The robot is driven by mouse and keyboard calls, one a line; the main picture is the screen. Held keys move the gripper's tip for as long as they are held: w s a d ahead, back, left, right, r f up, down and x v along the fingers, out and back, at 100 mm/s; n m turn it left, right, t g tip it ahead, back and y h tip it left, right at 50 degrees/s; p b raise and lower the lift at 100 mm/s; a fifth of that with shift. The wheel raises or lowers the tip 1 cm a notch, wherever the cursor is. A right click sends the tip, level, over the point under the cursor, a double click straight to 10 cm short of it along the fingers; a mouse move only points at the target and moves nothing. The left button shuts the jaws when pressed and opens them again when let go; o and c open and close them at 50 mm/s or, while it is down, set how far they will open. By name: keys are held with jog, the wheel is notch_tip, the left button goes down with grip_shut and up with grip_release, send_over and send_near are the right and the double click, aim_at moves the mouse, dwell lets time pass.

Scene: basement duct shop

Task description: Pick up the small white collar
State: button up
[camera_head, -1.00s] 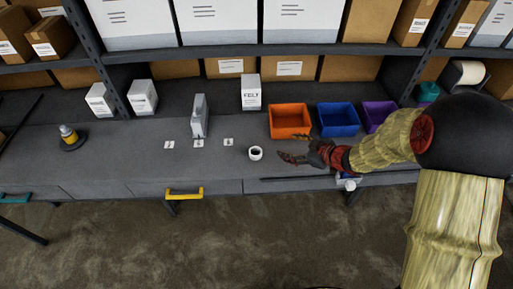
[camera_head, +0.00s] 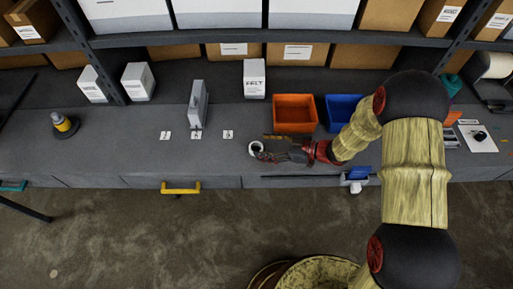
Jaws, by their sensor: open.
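The small white collar (camera_head: 252,148) is a short ring with a dark hole, lying on the grey workbench (camera_head: 215,165) near its front edge. My gripper (camera_head: 263,148) reaches in from the right, with its dark red and brown fingers open at the collar. One finger lies at the collar's lower right side and partly covers it. The other shows a little above and to the right. I cannot tell whether either finger touches the collar.
Three small white cards (camera_head: 197,135) lie left of the collar, with a grey upright block (camera_head: 198,104) behind them. An orange bin (camera_head: 294,112) and a blue bin (camera_head: 341,111) stand behind my gripper. A white FELT box (camera_head: 254,78) stands farther back.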

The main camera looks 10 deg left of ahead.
aim_at(251, 146)
jog(key=x, duration=0.2)
jog(key=shift+s+a+f, duration=0.2)
jog(key=shift+a+f, duration=0.05)
jog(key=shift+a, duration=0.1)
jog(key=shift+w+a+f, duration=0.15)
jog(key=shift+a, duration=0.25)
jog(key=shift+c, duration=0.9)
jog(key=c, duration=0.9)
